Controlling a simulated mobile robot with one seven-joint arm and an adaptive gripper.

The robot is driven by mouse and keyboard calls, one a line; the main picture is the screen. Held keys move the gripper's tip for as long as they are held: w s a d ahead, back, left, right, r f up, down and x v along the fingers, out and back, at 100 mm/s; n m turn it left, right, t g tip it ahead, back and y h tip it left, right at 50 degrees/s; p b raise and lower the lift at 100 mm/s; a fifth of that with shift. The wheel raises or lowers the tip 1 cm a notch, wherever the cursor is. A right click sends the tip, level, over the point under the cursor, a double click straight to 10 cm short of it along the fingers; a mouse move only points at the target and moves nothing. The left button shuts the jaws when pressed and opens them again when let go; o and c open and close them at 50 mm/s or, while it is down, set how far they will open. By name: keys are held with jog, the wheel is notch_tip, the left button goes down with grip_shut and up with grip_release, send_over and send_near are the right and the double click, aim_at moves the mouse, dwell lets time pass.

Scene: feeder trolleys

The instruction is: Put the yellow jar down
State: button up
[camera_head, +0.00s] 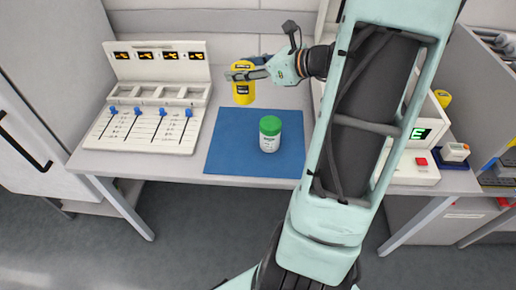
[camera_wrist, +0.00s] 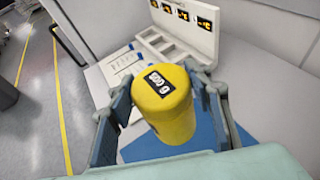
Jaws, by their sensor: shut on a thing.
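The yellow jar (camera_head: 243,93) is held in my gripper (camera_head: 248,76) near the back edge of the blue mat (camera_head: 228,141), on the white table. In the wrist view the jar (camera_wrist: 172,117) stands between the two fingers of my gripper (camera_wrist: 165,100), with a black "500 g" label on its top. The fingers press on both its sides. Whether the jar's base touches the table or hangs above it, I cannot tell. A white jar with a green lid (camera_head: 270,135) stands upright on the mat, in front and to the right of the yellow jar.
A white panel with displays, empty slots and blue pegs (camera_head: 155,100) stands left of the mat. My arm covers the table's right part. A device with a red button (camera_head: 420,163) and a small scale-like unit (camera_head: 455,152) stand at the right. The mat's left part is clear.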

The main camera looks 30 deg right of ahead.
jog(key=shift+d+r+b, duration=0.15)
jog(key=shift+d+b, duration=0.2)
jog(key=shift+d, duration=0.1)
notch_tip(320, 180, down, 18)
jog(key=b, duration=0.3)
jog(key=shift+r, duration=0.2)
jog(key=shift+f, duration=0.2)
jog(key=o, duration=1.7)
jog(key=shift+s, duration=0.1)
jog(key=shift+h, duration=0.3)
jog(key=shift+r, duration=0.1)
